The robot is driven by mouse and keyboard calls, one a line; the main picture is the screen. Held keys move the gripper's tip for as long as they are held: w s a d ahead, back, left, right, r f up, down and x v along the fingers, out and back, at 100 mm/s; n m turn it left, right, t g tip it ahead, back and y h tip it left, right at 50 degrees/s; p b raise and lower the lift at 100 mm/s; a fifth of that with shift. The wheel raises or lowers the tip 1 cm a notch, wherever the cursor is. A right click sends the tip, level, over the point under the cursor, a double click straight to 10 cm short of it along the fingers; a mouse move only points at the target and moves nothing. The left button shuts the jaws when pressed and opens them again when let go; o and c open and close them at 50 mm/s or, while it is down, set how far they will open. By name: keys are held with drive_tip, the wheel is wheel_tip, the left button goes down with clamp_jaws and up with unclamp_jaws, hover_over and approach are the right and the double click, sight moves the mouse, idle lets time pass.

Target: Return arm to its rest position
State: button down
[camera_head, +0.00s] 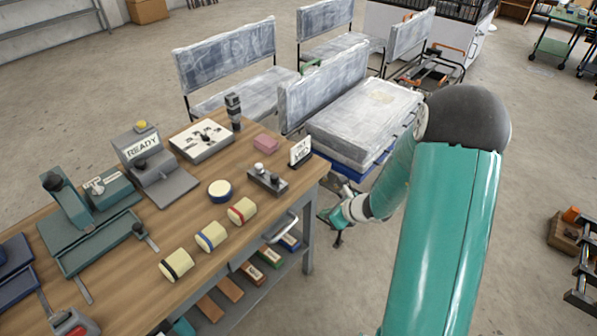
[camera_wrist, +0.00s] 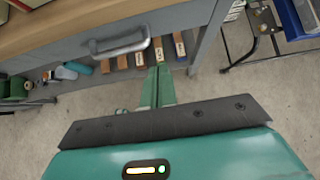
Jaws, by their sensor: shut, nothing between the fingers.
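My arm rises in teal and dark grey at the right of the head view, then bends back and down. My gripper (camera_head: 335,220) hangs just off the right end of the wooden workbench (camera_head: 205,275), apart from it as far as I can tell. In the wrist view my gripper (camera_wrist: 158,82) shows as green fingers brought together, empty, pointing toward the bench front. The grey drawer handle (camera_head: 279,228) is to the left of the gripper; it also shows in the wrist view (camera_wrist: 120,46). The fingertips are small and partly hidden in the head view.
A shelf below holds several labelled blocks (camera_wrist: 138,58). Grey padded seats (camera_head: 365,120) stand behind the gripper. Open floor (camera_head: 535,150) lies right of my arm.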

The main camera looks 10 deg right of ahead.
drive_tip(key=s+a+r+n+g, duration=0.1)
drive_tip(key=s+a+r+n, duration=0.35)
drive_tip(key=r+n, duration=0.45)
drive_tip(key=s+a+r+n+g, duration=0.1)
drive_tip(key=s+a+r+n, duration=0.4)
drive_tip(key=r, duration=0.5)
drive_tip(key=s+d+r+n+h, duration=0.2)
drive_tip(key=s+r+n+h, duration=0.3)
drive_tip(key=s+r+n, duration=0.6)
drive_tip(key=s+n, duration=0.3)
drive_tip(key=shift+d+r+n, duration=0.15)
drive_tip(key=shift+r+n, duration=0.2)
drive_tip(key=shift+n, duration=0.05)
drive_tip(key=shift+s, duration=0.1)
